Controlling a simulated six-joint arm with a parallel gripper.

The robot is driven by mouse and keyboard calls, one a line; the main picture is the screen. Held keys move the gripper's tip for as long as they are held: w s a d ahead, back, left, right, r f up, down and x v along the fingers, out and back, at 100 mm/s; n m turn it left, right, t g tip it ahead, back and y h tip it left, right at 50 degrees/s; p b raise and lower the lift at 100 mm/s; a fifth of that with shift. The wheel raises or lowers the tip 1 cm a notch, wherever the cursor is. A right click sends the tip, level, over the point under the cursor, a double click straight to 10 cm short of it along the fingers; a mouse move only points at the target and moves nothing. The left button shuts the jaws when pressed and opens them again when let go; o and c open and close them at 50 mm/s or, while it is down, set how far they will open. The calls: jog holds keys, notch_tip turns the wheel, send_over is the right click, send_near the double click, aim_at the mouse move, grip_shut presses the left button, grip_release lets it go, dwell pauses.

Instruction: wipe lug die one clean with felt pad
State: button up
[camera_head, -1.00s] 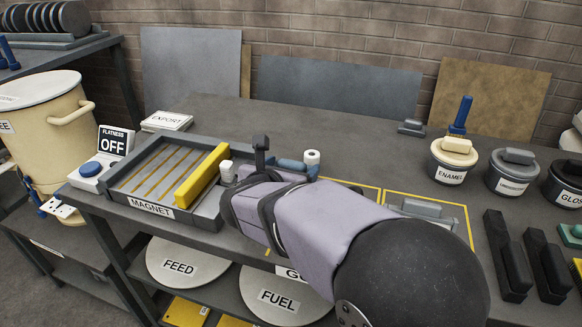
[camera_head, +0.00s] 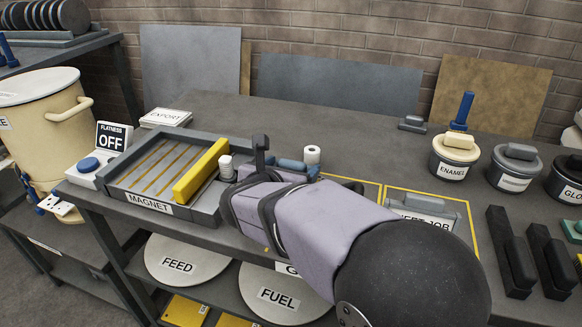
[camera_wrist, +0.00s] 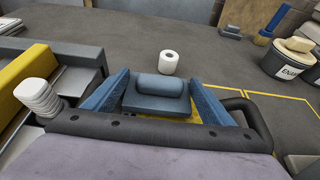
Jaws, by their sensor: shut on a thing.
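My gripper (camera_wrist: 157,98) is shut on a dark blue-grey block with a rounded bar handle on top, which looks like the felt pad (camera_wrist: 159,88). Its blue fingers stand on either side of the block. A bit of yellow shows beneath the block, and its underside is hidden. In the head view the blue fingers (camera_head: 291,164) show behind my wrist, just right of the magnet tray (camera_head: 152,209), and the pad is hidden. I cannot make out lug die one in either view.
A white roll (camera_head: 312,155) stands just beyond my gripper. A ribbed white piece (camera_head: 226,167) stands beside the yellow bar (camera_head: 201,172) at the tray. Yellow-outlined zones (camera_head: 463,217) and lidded pots (camera_head: 454,157) lie to the right.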

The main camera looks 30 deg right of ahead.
jog(key=shift+f+b, duration=0.4)
jog(key=shift+b, duration=0.15)
dwell(0.4)
jog(key=shift+w+d+b, duration=0.5)
jog(key=shift+w+d, duration=1.05)
jog(key=shift+w, duration=0.05)
jog(key=shift+s+a, duration=0.1)
jog(key=shift+s+a+b, duration=0.3)
jog(key=shift+s+a, duration=1.25)
jog(key=shift+s, duration=0.05)
jog(key=shift+s+a, duration=0.9)
jog(key=shift+a, duration=0.05)
